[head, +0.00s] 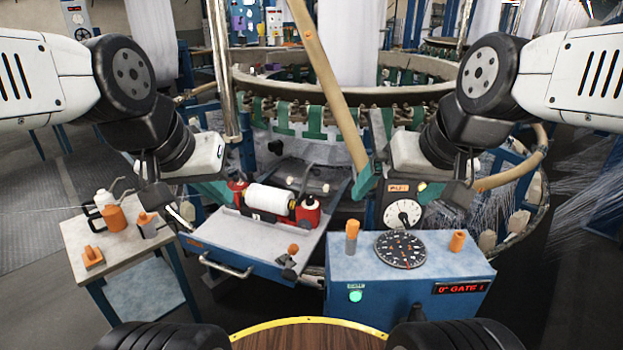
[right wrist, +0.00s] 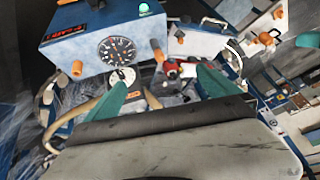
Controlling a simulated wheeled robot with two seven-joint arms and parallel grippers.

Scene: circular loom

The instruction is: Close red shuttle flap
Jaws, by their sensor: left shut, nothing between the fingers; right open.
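The red shuttle (head: 307,213) lies on the grey drawer-like tray (head: 240,236) in front of the loom. A white bobbin (head: 270,198) lies between its red ends. I cannot make out the flap or how it stands. In the right wrist view red shuttle parts (right wrist: 170,67) show small, beyond the fingers. My left gripper (head: 226,193) is shut and empty, by the shuttle's left end; I cannot tell whether it touches. My right gripper (head: 398,187) is open and empty, right of the shuttle and apart from it. Its green fingers (right wrist: 164,78) are wide apart in the right wrist view.
A blue control box (head: 410,278) with a black dial and orange knobs stands front right. A side table (head: 84,235) with orange-topped items stands at left. A tan pole (head: 328,85) slants down behind the tray. The loom ring (head: 300,88) is behind.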

